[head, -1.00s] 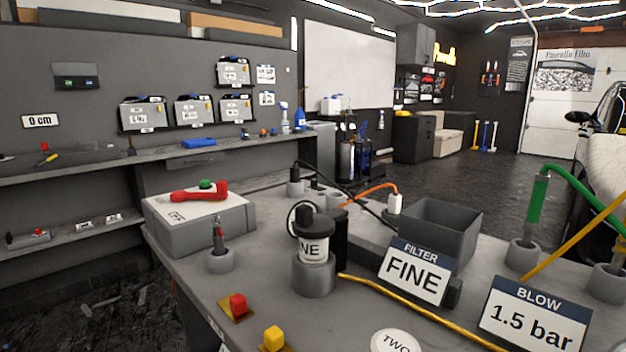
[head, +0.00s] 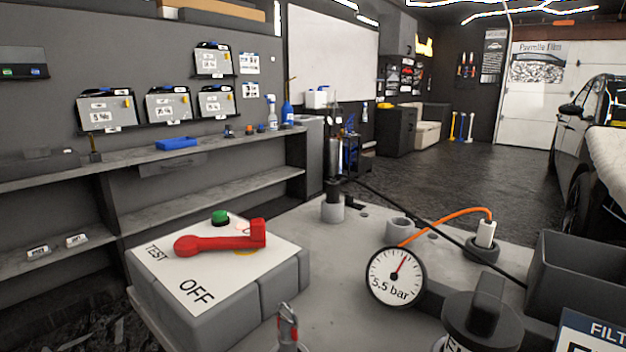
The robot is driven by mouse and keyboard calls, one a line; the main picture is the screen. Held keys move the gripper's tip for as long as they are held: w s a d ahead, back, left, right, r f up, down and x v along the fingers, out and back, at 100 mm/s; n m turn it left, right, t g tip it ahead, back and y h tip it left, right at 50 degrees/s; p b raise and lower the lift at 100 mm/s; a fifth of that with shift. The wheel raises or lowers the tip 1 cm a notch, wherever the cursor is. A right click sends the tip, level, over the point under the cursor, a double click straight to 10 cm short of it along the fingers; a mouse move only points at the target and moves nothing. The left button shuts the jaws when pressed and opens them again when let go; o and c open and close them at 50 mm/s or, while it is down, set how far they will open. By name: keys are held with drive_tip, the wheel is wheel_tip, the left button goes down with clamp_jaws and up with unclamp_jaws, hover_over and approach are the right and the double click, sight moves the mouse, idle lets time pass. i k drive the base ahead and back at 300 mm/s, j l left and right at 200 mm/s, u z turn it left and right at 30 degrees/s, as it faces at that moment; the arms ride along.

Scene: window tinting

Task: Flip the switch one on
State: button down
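A red lever switch (head: 220,240) lies across the white top plate (head: 190,280) of a grey box (head: 180,318) at the lower left. The plate reads TEST at its left edge and OFF at its front. I see no word "one" on the plate; the lever may cover some markings. My gripper is not in view.
A round gauge (head: 396,276) reading 5.5 bar stands right of the box. A dark-capped canister (head: 485,318), a grey bin (head: 585,275) and an orange cable (head: 450,218) are further right. A small red-topped tool (head: 288,325) stands close in front. Bare bench top lies between box and gauge.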

sight(350, 197)
drive_tip(key=i+j, duration=0.3)
drive_tip(key=i+j+z, duration=0.1)
drive_tip(key=i+j, duration=0.15)
drive_tip(key=j, duration=0.3)
drive_tip(key=i+j, duration=0.55)
drive_tip(key=j, duration=0.3)
drive_tip(key=z, duration=0.05)
